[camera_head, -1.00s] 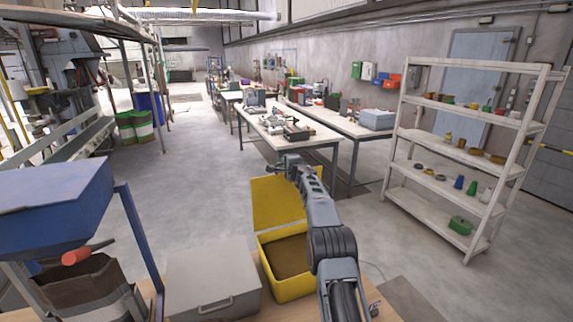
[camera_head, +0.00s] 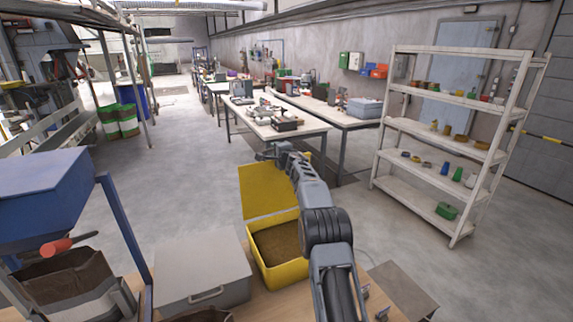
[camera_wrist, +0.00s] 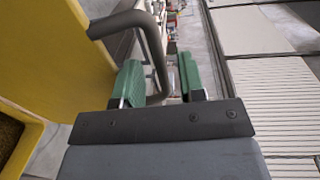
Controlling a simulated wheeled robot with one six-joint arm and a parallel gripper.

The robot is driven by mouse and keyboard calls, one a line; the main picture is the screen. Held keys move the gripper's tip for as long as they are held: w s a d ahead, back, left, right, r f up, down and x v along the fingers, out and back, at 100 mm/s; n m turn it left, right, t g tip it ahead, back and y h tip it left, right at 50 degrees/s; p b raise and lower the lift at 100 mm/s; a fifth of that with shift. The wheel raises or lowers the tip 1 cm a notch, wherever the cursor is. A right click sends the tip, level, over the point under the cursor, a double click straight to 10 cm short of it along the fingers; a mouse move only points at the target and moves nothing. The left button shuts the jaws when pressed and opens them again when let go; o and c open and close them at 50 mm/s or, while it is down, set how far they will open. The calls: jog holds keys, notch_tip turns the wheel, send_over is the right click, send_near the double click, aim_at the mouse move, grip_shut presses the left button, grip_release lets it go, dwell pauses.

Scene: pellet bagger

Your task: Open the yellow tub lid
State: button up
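The yellow tub (camera_head: 285,272) stands on the bench and holds brown granular material. Its yellow lid (camera_head: 262,192) is raised and stands up at the tub's far side; it also fills the left of the wrist view (camera_wrist: 50,70). A dark looped handle (camera_wrist: 155,50) sticks out from the lid. My gripper (camera_head: 268,153) is at the lid's upper edge. In the wrist view, its green fingers (camera_wrist: 162,82) stand apart with the handle's bar between them. A narrow gap shows between the bar and the right finger, so the fingers look open around it.
A grey lidded box (camera_head: 200,272) stands just left of the tub. A blue machine part (camera_head: 45,200) with a red-handled lever and an open brown bag (camera_head: 65,285) are farther left. A white shelf rack (camera_head: 455,140) stands right, worktables (camera_head: 275,120) behind. Floor beyond the lid is clear.

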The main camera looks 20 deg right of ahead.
jog(key=s+r+b, duration=0.1)
jog(key=s+b, duration=0.3)
jog(key=s, duration=0.8)
jog(key=shift+d, duration=0.2)
jog(key=shift+a, duration=0.15)
